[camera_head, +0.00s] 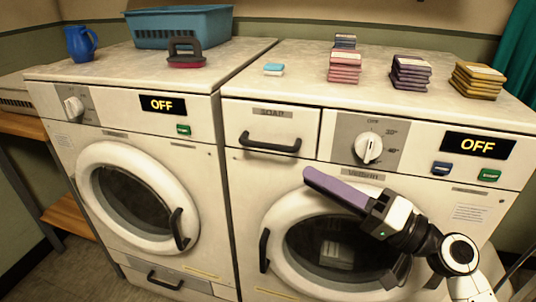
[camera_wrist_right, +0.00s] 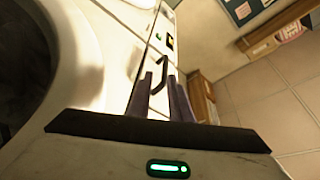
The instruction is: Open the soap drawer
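The soap drawer (camera_head: 269,129) is the white front labelled SOAP at the upper left of the right-hand washing machine, and it looks shut. Its black bar handle (camera_head: 270,143) runs across the front. My right gripper (camera_head: 308,173) comes in from the lower right, its purple-grey fingers pointing up-left, with the tips below and right of the handle. In the right wrist view the two fingers (camera_wrist_right: 160,82) stand apart with nothing held. A black handle (camera_wrist_right: 162,72), apparently the drawer's, shows between and beyond them; contact cannot be made out. My left gripper is not in view.
The round door (camera_head: 283,210) with its black handle (camera_head: 264,250) lies below the drawer. The dial (camera_head: 368,148) is to its right. On top are a small blue-white block (camera_head: 274,69) and stacks of pink (camera_head: 344,67), purple (camera_head: 410,72) and yellow (camera_head: 478,80) pieces.

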